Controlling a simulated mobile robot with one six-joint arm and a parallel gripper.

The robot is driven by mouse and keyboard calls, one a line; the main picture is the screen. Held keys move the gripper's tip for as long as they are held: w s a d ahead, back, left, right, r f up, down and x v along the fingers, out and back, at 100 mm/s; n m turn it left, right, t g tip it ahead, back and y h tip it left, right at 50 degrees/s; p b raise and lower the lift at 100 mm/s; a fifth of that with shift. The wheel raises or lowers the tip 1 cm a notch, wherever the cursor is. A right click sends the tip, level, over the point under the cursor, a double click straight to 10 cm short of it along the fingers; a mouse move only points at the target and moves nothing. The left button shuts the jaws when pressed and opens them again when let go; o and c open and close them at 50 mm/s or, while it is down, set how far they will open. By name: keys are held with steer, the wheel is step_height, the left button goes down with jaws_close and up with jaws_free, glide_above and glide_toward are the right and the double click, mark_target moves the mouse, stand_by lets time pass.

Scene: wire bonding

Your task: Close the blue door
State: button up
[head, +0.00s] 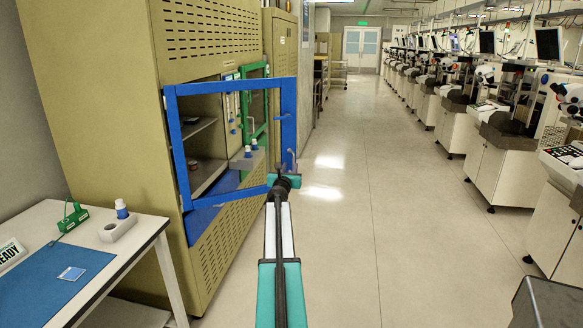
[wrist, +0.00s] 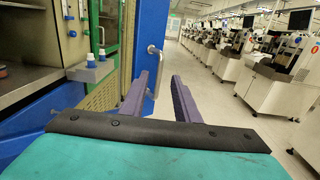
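The blue door (head: 228,86) is a blue frame on the tan cabinet at left. It stands open, swung out from the cabinet, whose shelves show through it. In the wrist view its blue panel (wrist: 149,27) carries a silver handle (wrist: 155,68), which also shows in the head view (head: 291,158). My gripper (wrist: 159,75) has its two purple fingers apart. The handle shows between the fingertips in the picture; I cannot tell whether it touches them. In the head view the fingers are mostly hidden behind my wrist at the door's lower right.
A green door frame (head: 257,75) stands behind the blue door. A grey holder with blue-capped parts (head: 248,159) sits near it. A white table (head: 135,232) with a blue mat (head: 50,280) is at front left. White bonding machines (head: 497,170) line the right. The aisle floor (head: 345,215) is clear.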

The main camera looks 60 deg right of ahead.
steer(key=shift+v, duration=2.1)
steer(key=shift+c, duration=0.5)
